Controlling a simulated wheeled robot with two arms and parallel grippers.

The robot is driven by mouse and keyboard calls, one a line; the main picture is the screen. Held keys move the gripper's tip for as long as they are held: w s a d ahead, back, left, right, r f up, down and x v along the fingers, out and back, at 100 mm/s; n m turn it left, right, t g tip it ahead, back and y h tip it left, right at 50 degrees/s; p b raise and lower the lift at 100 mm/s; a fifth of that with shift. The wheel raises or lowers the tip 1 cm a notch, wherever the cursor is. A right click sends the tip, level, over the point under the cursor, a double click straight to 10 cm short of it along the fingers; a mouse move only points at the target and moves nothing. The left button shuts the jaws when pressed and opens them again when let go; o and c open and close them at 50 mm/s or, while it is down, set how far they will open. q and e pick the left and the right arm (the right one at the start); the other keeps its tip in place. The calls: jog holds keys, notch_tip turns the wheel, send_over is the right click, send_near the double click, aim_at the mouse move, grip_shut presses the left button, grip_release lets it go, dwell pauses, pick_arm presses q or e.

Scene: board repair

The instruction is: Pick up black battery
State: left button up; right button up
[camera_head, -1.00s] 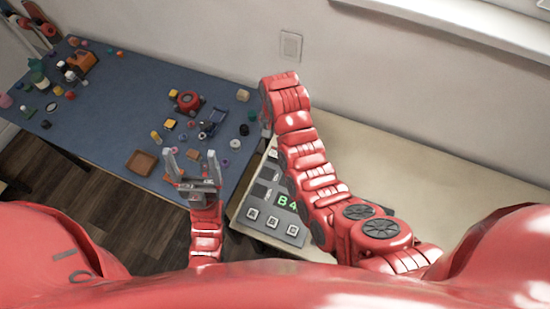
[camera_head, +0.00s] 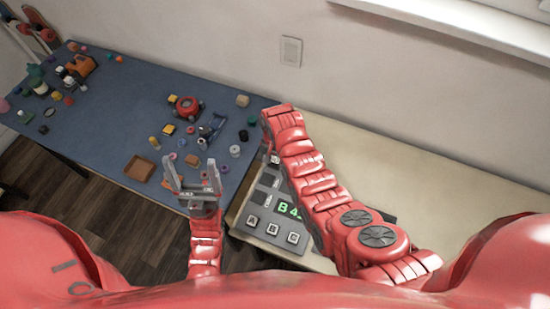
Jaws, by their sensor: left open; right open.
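My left gripper (camera_head: 190,168) is open and empty. Its two grey fingers point away from me over the near right part of the blue mat (camera_head: 110,125), to the right of a brown tray. I cannot single out the black battery for sure. Small dark pieces lie on the mat, one (camera_head: 243,135) near its right edge and one (camera_head: 43,129) at the far left; both are too small to name.
The brown tray (camera_head: 138,168) lies by the mat's front edge. A red round device (camera_head: 187,105) and a blue part (camera_head: 210,130) sit behind my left gripper. A grey control panel (camera_head: 265,225) with a green display stands on the beige table (camera_head: 400,160). A wall closes off the back.

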jog(key=shift+f, duration=0.25)
jog(key=c, duration=1.4)
jog(key=shift+r, duration=0.2)
